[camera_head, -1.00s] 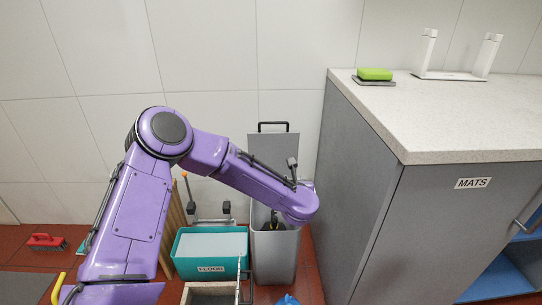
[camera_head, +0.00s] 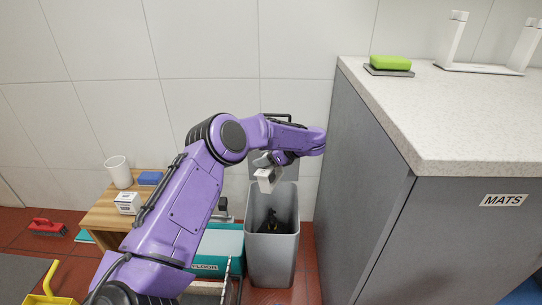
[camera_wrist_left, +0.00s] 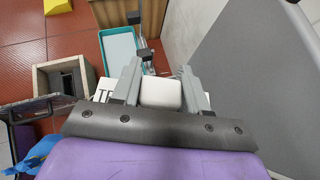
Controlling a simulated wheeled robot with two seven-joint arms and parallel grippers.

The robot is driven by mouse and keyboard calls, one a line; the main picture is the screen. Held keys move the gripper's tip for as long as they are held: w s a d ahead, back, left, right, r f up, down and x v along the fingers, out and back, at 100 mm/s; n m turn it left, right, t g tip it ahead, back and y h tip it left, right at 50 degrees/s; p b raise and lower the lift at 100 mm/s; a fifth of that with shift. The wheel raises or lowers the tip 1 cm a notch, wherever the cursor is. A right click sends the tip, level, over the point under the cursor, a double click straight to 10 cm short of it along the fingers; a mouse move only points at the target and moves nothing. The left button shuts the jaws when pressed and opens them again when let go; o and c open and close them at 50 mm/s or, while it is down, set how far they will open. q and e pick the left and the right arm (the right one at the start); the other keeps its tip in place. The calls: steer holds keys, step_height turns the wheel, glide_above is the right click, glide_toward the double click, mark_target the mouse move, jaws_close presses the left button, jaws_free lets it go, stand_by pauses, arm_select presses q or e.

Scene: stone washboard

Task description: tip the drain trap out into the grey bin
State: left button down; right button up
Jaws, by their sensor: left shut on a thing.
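The drain trap seems to be the small whitish box (camera_head: 266,183) held in my left gripper (camera_head: 268,164); it hangs tilted just above the grey bin's mouth. In the left wrist view, a pale block (camera_wrist_left: 160,93) shows between the fingers of my left gripper (camera_wrist_left: 160,82), which is shut on it. The grey bin (camera_head: 272,255) stands open against the wall beside the cabinet. A dark thing (camera_head: 270,222) shows inside the bin. The trap's contents cannot be made out. My right gripper is not in view.
A teal tub (camera_head: 217,243) labelled FLOOR stands left of the bin. A grey cabinet (camera_head: 375,190) closes off the right side.

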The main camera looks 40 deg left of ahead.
arm_select(q)
steer(key=s+a+f+t+h+b, duration=0.1)
steer(key=a+f+t+h+b, duration=0.2)
steer(key=f+h+b, duration=0.5)
step_height(320, 180, down, 3)
steer(key=shift+s+a+r+h, duration=0.15)
steer(key=shift+a+h, duration=0.55)
steer(key=shift+h, duration=0.4)
stand_by(0.8)
step_height(320, 180, up, 8)
steer(key=g+y+p, duration=0.3)
steer(key=y+p, duration=0.1)
steer(key=y, duration=0.7)
